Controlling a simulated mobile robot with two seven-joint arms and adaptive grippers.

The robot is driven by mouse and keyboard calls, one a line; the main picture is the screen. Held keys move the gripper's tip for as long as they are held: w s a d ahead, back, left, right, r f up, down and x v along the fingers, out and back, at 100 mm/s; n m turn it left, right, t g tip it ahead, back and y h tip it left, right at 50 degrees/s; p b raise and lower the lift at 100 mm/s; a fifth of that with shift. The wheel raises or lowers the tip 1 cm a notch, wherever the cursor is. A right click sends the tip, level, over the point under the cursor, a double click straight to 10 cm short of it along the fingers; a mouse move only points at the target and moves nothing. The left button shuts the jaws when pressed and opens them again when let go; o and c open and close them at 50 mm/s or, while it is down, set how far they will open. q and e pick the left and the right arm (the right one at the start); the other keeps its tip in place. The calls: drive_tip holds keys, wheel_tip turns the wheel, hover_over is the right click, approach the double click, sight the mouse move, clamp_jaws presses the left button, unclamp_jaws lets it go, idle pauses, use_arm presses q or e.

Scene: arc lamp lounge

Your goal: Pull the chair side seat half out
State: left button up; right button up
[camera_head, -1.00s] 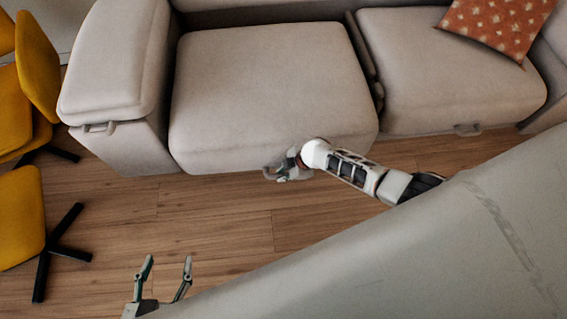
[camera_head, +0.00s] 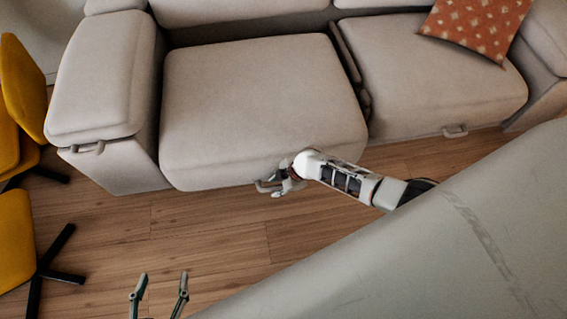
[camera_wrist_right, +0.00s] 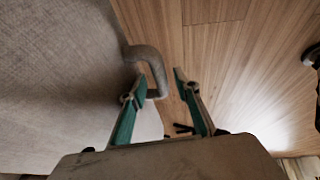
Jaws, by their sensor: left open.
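The chair side seat (camera_head: 255,100) is the wide grey-beige left seat of the sofa, on the side of the yellow chairs. It stands forward of the backrest with a dark gap behind it. Its grey loop handle (camera_head: 264,187) is low on the front, partly hidden by my right gripper (camera_head: 283,184). In the right wrist view the handle (camera_wrist_right: 146,62) reaches between the fingers of my right gripper (camera_wrist_right: 160,80). These fingers are apart, with room beside the handle. My left gripper (camera_head: 163,280) is open and empty at the bottom, over the floor.
Yellow chairs (camera_head: 15,235) with black legs stand at the left. The armrest (camera_head: 98,75) and the right seat (camera_head: 435,85) flank the chair side seat. An orange cushion (camera_head: 476,25) lies at the right. The wooden floor (camera_head: 210,225) in front is clear.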

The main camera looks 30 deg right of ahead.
drive_tip(key=v, duration=1.1)
drive_tip(key=shift+s, duration=0.15)
drive_tip(key=shift+r, duration=0.1)
